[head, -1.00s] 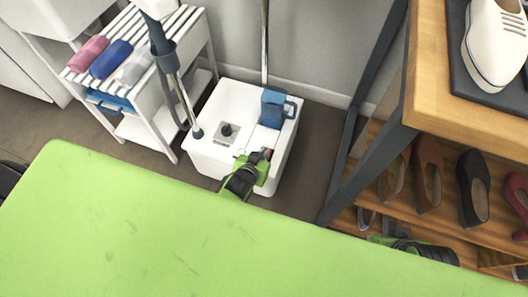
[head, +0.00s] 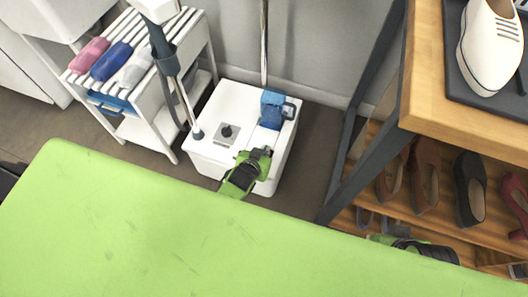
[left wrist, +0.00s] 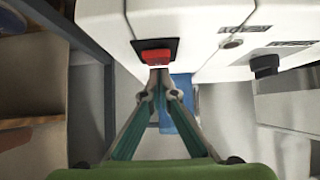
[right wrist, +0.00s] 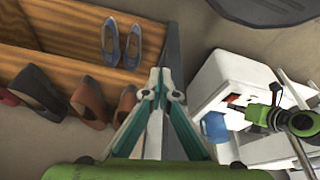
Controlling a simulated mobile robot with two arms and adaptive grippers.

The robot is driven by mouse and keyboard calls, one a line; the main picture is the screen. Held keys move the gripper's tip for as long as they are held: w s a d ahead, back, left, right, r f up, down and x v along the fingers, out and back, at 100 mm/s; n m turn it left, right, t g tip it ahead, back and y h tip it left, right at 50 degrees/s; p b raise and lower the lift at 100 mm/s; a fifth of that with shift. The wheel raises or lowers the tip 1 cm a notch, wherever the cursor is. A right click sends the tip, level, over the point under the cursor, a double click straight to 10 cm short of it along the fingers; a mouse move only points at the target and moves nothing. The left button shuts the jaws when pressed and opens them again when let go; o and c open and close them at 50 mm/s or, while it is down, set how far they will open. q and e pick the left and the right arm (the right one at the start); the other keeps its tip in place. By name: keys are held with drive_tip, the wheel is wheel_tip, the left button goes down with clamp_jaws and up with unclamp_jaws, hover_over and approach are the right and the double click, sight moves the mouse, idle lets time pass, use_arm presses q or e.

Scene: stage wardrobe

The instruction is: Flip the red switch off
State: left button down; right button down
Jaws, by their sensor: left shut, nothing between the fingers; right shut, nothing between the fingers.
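The red switch (left wrist: 156,57) sits in a black plate on the side of a white box (left wrist: 200,30) in the left wrist view. I cannot tell its on or off position. My left gripper's fingertips (left wrist: 160,82) are shut and empty, just below the switch in that view; I cannot tell whether they touch it. In the head view my left gripper (head: 262,156) is at the front right edge of the white box (head: 222,105) and the switch is hidden. My right gripper (right wrist: 161,82) is shut and empty, facing the shoe shelf, away from the box.
A blue part (head: 274,108) and a dark knob (head: 227,131) are on the box top. A slatted white cart (head: 150,100) stands left, a wooden shoe shelf (head: 400,180) with a dark metal frame right. My green body fills the bottom.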

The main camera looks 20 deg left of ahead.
use_arm(q)
drive_tip(key=shift+w+r, duration=0.1)
drive_tip(key=shift+w, duration=0.1)
use_arm(e)
drive_tip(key=shift+f, duration=0.1)
use_arm(q)
drive_tip(key=shift+r, duration=0.1)
